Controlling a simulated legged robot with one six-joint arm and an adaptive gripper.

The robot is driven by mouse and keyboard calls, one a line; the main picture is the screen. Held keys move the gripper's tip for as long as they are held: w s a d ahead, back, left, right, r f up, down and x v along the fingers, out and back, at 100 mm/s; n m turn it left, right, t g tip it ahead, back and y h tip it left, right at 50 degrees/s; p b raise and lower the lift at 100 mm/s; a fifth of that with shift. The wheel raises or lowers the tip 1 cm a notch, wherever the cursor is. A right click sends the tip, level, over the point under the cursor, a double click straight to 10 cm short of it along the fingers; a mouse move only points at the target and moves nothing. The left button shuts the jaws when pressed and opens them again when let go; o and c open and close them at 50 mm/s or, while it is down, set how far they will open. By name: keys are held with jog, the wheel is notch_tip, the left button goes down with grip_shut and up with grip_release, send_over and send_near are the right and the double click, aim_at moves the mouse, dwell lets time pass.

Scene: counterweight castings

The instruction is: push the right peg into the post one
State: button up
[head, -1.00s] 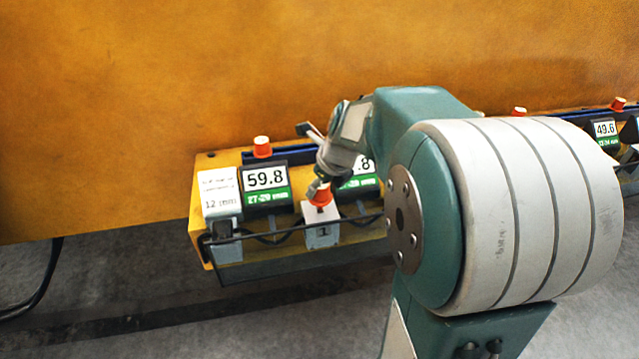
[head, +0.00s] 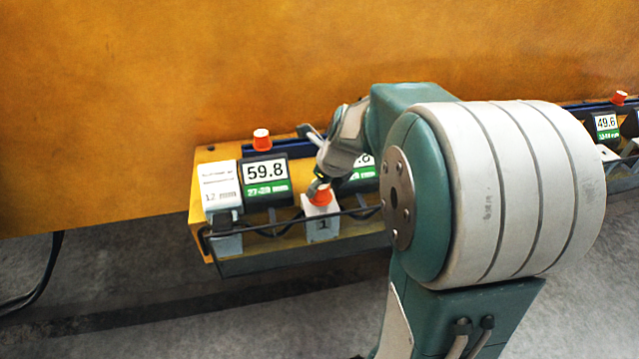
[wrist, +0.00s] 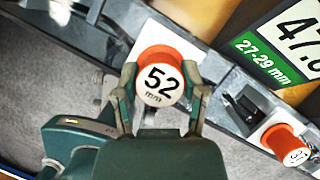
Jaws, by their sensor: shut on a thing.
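An orange peg (head: 321,195) with a white end is at the top of post one (head: 322,227), a light grey block marked 1. In the wrist view the peg (wrist: 160,80) faces me, and its white face reads 52 mm. My gripper (head: 320,185) reaches down to it from above; in the wrist view my gripper (wrist: 163,92) has a finger on each side of the peg and is shut on it. How deep the peg sits in the post is hidden. A second orange peg (wrist: 286,143) stands apart at lower right in the wrist view; its marking is too small to read.
A display reading 59.8 (head: 265,174) stands left of post one, with an orange cap (head: 262,140) behind it. Another display (wrist: 290,42) is partly hidden by my arm in the head view. A dark rail (head: 285,230) runs along the front. An orange wall (head: 200,70) rises behind.

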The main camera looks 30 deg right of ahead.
jog(key=shift+f, duration=0.95)
jog(key=o, duration=1.2)
jog(key=v, duration=1.2)
jog(key=shift+w, duration=0.1)
jog(key=shift+a, duration=0.1)
